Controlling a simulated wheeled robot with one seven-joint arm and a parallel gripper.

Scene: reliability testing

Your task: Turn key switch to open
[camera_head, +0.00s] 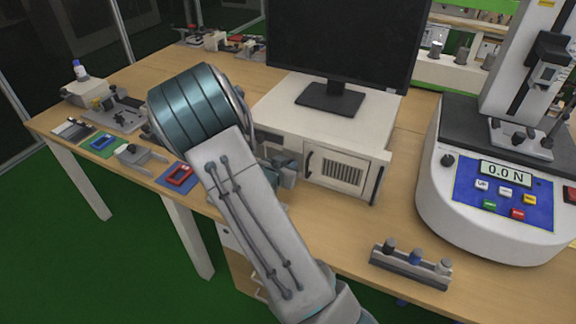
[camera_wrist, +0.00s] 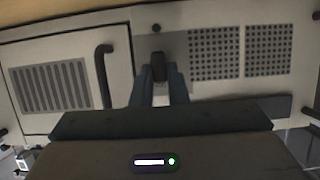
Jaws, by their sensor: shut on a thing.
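The key switch (camera_wrist: 158,67) shows in the wrist view as a small dark upright knob on a grey plate on the front of a pale equipment box (camera_wrist: 125,75). My gripper (camera_wrist: 159,76) has its two fingers on either side of this knob and is shut on it. In the head view, my gripper (camera_head: 284,170) is at the left part of the front of the box (camera_head: 328,110). There the key switch is hidden behind my gripper and arm. I cannot make out any open or closed marking by the switch.
A black monitor (camera_head: 340,40) stands on the box. A dark handle (camera_wrist: 104,75) and vent slots are beside the switch. A force tester (camera_head: 490,215) stands at the right, with a small rack (camera_head: 408,268) in front. Small fixtures line the table's left side.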

